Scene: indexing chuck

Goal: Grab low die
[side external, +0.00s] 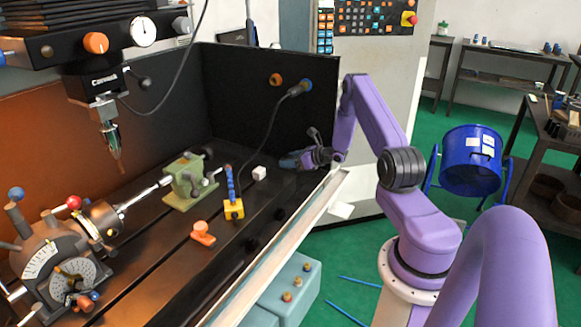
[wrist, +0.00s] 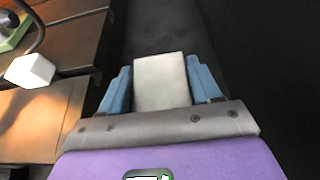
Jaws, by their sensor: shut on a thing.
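In the wrist view a pale, off-white block (wrist: 160,80) sits between the two blue fingers of my gripper (wrist: 163,85), which are shut on it. A second white die (wrist: 30,70) lies apart at the left of that view. It also shows in the side view (side external: 259,173), on the dark machine table left of my gripper (side external: 291,161). The held block is hard to make out in the side view. Neither block shows readable pips.
Left of my gripper stand a yellow block with a blue coiled stem (side external: 233,205), a green tailstock (side external: 187,182) and an orange knob piece (side external: 202,233). A black cable (side external: 272,135) hangs from the dark back wall (side external: 270,85). The table's pale front edge (side external: 290,255) runs below.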

